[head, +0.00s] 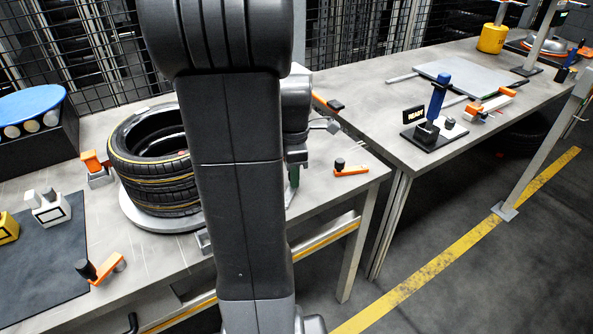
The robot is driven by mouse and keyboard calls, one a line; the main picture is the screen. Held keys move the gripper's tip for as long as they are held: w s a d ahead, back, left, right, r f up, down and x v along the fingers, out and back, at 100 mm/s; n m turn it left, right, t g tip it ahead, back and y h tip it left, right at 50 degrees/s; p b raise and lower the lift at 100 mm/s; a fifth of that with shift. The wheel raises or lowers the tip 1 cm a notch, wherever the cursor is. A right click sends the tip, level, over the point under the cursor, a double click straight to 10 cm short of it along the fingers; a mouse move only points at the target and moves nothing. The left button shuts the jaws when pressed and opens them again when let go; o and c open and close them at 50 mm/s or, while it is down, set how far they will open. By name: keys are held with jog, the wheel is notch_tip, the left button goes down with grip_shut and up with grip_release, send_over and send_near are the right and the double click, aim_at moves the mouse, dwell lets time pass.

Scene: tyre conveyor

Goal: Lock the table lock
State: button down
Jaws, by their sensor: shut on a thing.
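My gripper (297,158) points down over the front right part of the near table (240,235), partly hidden behind my arm. A narrow dark green upright piece (293,181) shows just below the jaws, and they appear shut on it. I cannot tell whether this piece is the table lock. An orange lever with a black knob (350,170) lies to the right of my gripper, apart from it. Another orange lever with a black knob (105,268) sits at the near table's front left edge.
Stacked tyres (155,165) lie on a round plate left of my arm. An orange clamp (95,167) stands beside them. A second table (385,115) holds a blue-handled device (438,98) and a READY sign (413,115). A narrow gap separates the tables; the floor at right is mostly clear.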

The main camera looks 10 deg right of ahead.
jog(key=a+n+p, duration=0.1)
jog(key=n, duration=0.1)
jog(key=a+n+p, duration=0.1)
jog(key=n, duration=0.1)
jog(key=shift+w+a+r, duration=0.1)
jog(key=shift+w+a, duration=0.1)
jog(key=shift+w, duration=0.2)
jog(key=shift+a+n+p, duration=0.25)
jog(key=shift+a+n, duration=0.25)
jog(key=shift+n, duration=0.35)
jog(key=shift+a+n+p, duration=0.2)
jog(key=shift+a+n, duration=0.3)
jog(key=shift+n, duration=0.35)
jog(key=c, duration=1.2)
grip_release()
jog(key=shift+a, duration=0.1)
notch_tip(320, 180, up, 14)
jog(key=shift+f+p, duration=0.15)
jog(key=shift+p, duration=0.95)
jog(key=shift+f, duration=0.1)
